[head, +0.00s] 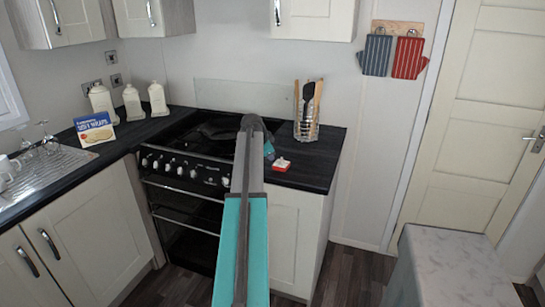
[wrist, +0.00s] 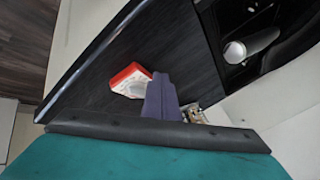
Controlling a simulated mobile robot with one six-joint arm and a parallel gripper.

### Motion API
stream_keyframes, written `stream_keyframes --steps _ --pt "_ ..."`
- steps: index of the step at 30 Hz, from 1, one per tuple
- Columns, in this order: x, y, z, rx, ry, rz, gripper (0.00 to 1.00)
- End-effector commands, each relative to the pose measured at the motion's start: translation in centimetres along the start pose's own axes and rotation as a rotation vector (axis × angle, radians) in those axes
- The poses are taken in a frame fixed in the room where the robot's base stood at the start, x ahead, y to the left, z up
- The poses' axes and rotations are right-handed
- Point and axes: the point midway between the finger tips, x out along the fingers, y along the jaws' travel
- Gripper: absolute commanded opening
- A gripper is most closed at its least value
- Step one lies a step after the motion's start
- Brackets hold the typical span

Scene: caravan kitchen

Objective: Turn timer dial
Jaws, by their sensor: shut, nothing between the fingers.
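The timer is a small red and white block (head: 282,164) on the dark worktop, right of the cooker. In the wrist view the red and white timer (wrist: 128,79) lies just left of the fingertips. My gripper (wrist: 160,76) shows there as purple-grey fingers, shut with nothing between them. The fingertips overlap the timer's edge in the picture; I cannot tell whether they touch it. In the head view my arm hides most of the gripper, and a bit of teal shows just left of the timer. The timer's dial is not clear in either view.
A utensil rack (head: 306,128) stands behind the timer on the worktop (head: 318,160). The black cooker (head: 185,175) with front knobs is to the left. A marble-look surface (head: 450,262) is at the lower right. Dark floor shows between it and the cabinet.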

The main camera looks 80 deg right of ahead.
Motion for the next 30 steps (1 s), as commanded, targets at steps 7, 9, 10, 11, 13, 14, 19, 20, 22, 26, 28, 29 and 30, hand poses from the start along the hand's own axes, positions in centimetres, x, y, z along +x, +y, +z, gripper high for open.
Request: stream_keyframes --steps 7,9,10,11,13,14,19,20,22,26,28,29,30 --pt "-1.4 -2.4 1.2 0.0 0.0 -0.003 0.0" --pt "-1.9 -3.3 1.2 0.0 -0.001 -0.002 0.0" --pt "-2.2 -3.7 1.2 0.0 -0.001 -0.002 0.0" --pt "-2.5 -4.0 1.1 0.001 0.0 -0.003 0.0" --pt "-3.0 -4.9 1.1 0.001 0.0 -0.002 0.0" --pt "-3.3 -5.2 1.1 0.001 0.0 -0.001 0.0" --pt "-4.6 -7.2 1.1 0.001 0.0 -0.002 0.0" --pt "-4.8 -7.4 1.2 0.0 -0.001 -0.001 0.0" --pt "-5.1 -8.0 1.2 0.0 0.0 -0.001 0.0" --pt "-5.7 -8.6 1.1 0.0 0.0 -0.001 0.0" --pt "-5.8 -8.8 1.1 0.0 0.0 -0.001 0.0" --pt "-5.9 -8.8 1.1 0.0 0.0 -0.001 0.0" --pt "-5.9 -8.8 1.1 0.0 -0.001 -0.001 0.0"
